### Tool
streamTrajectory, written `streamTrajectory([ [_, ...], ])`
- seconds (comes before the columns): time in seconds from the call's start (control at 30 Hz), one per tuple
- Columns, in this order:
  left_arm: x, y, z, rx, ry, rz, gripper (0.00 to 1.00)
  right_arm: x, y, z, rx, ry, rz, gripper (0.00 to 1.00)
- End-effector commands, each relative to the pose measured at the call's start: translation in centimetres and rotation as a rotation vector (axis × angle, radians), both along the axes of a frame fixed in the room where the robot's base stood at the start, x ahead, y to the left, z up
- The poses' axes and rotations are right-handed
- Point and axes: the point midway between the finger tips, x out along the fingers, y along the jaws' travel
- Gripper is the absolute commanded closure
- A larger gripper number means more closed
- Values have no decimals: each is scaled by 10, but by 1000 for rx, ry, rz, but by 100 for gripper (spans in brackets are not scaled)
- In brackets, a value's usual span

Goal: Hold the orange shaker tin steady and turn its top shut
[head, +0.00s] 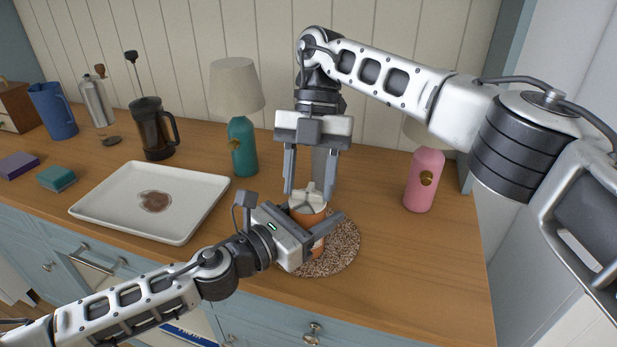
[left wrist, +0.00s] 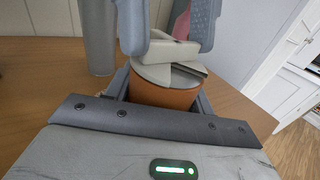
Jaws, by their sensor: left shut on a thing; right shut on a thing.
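The orange shaker tin (head: 308,217) stands upright on a round speckled mat (head: 346,250). Its cream top (head: 309,198) sits on it and has a raised bar. My left gripper (head: 316,236) comes in low from the left and is shut around the tin's body. My right gripper (head: 308,188) points down from above, its fingers on either side of the bar. In the left wrist view the orange body (left wrist: 163,96) is between my left fingers, and the top's bar (left wrist: 165,47) is between the right fingers. A dark wedge shows by the top's right edge; I cannot tell if it is a gap.
A white tray (head: 95,207) with a brown stain lies left. A teal lamp (head: 242,148) stands behind it, and a pink lamp (head: 424,182) to the right. A French press (head: 152,130), blue pitcher (head: 53,110) and sponges are farther left. The counter's front right is clear.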

Motion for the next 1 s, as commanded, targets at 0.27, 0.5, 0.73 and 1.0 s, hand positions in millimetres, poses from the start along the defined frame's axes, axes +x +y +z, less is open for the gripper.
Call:
streamTrajectory([
  [0.27, -1, 0, -2, 2, 2, -3, 73, 1, -1, 1, -1, -5, -21, 76],
  [0.5, -1, 0, -2, 2, 2, -2, 73, 2, -1, 1, -1, -5, -21, 48],
  [0.73, -1, 0, -2, 2, 3, -2, 73, 1, -1, 0, 0, -3, -17, 31],
  [1.0, -1, 0, -1, 2, 3, -1, 73, 1, -1, 15, -1, -5, -17, 31],
])
